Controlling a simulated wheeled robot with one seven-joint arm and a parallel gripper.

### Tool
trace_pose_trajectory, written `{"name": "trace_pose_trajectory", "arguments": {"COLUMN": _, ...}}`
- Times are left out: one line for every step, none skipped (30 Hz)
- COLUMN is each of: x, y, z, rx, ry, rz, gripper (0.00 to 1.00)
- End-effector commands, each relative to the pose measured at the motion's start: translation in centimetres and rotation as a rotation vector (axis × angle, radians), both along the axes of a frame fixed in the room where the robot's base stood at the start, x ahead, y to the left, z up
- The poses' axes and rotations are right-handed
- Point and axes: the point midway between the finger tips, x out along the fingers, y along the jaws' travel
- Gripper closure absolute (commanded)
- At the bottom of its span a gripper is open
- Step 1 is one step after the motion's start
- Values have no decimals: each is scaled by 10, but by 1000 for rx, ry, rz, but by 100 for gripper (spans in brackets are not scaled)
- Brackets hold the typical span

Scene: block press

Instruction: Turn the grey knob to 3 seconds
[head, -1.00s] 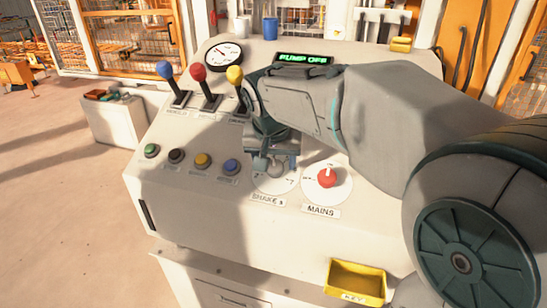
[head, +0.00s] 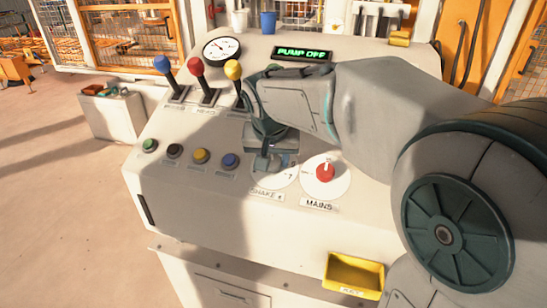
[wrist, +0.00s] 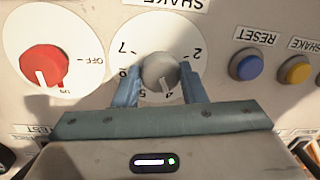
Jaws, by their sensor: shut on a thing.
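The grey knob (wrist: 160,72) sits in the middle of its white dial (wrist: 150,35) in the wrist view, where the numbers appear upside down. Its pale pointer mark points down in that view, close to the 4. The 2, 7, 6 and 5 also show; the 3 is hidden, seemingly behind the finger on the right. My gripper (wrist: 156,86) has one finger on each side of the knob and is shut on it. In the head view my gripper (head: 264,165) comes down over the dial (head: 285,180) and mostly hides the knob.
The red MAINS knob (head: 325,172) stands close to the right of the dial. A blue button (head: 230,161) and several others line up to the left. The yellow lever (head: 234,72) stands close beside my arm. A yellow tray (head: 354,275) hangs at the front.

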Motion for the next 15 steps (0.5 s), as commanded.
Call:
{"name": "trace_pose_trajectory", "arguments": {"x": 0, "y": 0, "z": 1, "rx": -6, "ry": 2, "rz": 16, "gripper": 85}}
{"name": "trace_pose_trajectory", "arguments": {"x": 0, "y": 0, "z": 1, "rx": -10, "ry": 4, "rz": 27, "gripper": 85}}
{"name": "trace_pose_trajectory", "arguments": {"x": 0, "y": 0, "z": 1, "rx": -18, "ry": 7, "rz": 46, "gripper": 85}}
{"name": "trace_pose_trajectory", "arguments": {"x": 0, "y": 0, "z": 1, "rx": -25, "ry": 9, "rz": 62, "gripper": 85}}
{"name": "trace_pose_trajectory", "arguments": {"x": 0, "y": 1, "z": 1, "rx": -32, "ry": 13, "rz": 79, "gripper": 85}}
{"name": "trace_pose_trajectory", "arguments": {"x": 0, "y": 1, "z": 1, "rx": -42, "ry": 17, "rz": 104, "gripper": 85}}
{"name": "trace_pose_trajectory", "arguments": {"x": 0, "y": 1, "z": 1, "rx": -51, "ry": 21, "rz": 124, "gripper": 85}}
{"name": "trace_pose_trajectory", "arguments": {"x": 1, "y": 1, "z": 1, "rx": -59, "ry": 25, "rz": 145, "gripper": 85}}
{"name": "trace_pose_trajectory", "arguments": {"x": 1, "y": 1, "z": 1, "rx": -72, "ry": 30, "rz": 174, "gripper": 85}}
{"name": "trace_pose_trajectory", "arguments": {"x": 1, "y": 1, "z": 1, "rx": -82, "ry": 35, "rz": 198, "gripper": 85}}
{"name": "trace_pose_trajectory", "arguments": {"x": 1, "y": 1, "z": 1, "rx": -91, "ry": 38, "rz": 222, "gripper": 85}}
{"name": "trace_pose_trajectory", "arguments": {"x": 1, "y": 1, "z": 1, "rx": -105, "ry": 43, "rz": 254, "gripper": 85}}
{"name": "trace_pose_trajectory", "arguments": {"x": 1, "y": 1, "z": 1, "rx": -115, "ry": 48, "rz": 277, "gripper": 85}}
{"name": "trace_pose_trajectory", "arguments": {"x": 1, "y": 1, "z": 1, "rx": -124, "ry": 52, "rz": 300, "gripper": 85}}
{"name": "trace_pose_trajectory", "arguments": {"x": 1, "y": 1, "z": 1, "rx": -138, "ry": 56, "rz": 332, "gripper": 85}}
